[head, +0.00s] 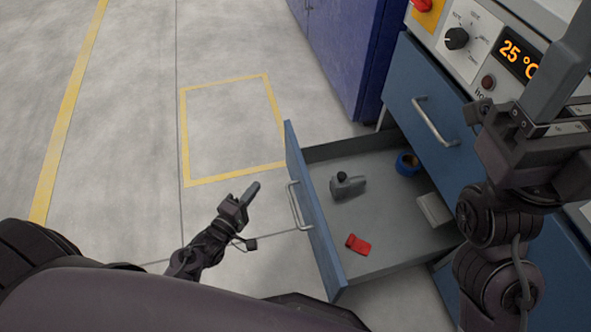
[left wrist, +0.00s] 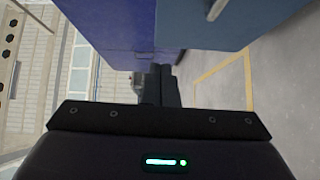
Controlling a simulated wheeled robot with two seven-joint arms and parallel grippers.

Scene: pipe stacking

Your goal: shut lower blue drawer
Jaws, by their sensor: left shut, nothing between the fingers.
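The lower blue drawer (head: 318,222) stands pulled out of the blue cabinet in the head view, with its grey inside showing. Its silver bar handle (head: 299,205) is on the outer face of its front panel. My left gripper (head: 253,189) is shut and empty, left of the drawer front and apart from the handle. Its shut fingers (left wrist: 158,86) also show in the left wrist view, with a blue panel (left wrist: 230,28) and part of a handle above them. My right gripper (head: 550,95) is raised at the right, in front of the cabinet; its finger gap is unclear.
The drawer holds a grey tool with a black knob (head: 347,186), a blue tape roll (head: 407,163), a red item (head: 358,244) and a pale block (head: 434,210). The upper blue drawer (head: 418,88) is shut. The floor at left, with yellow lines, is clear.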

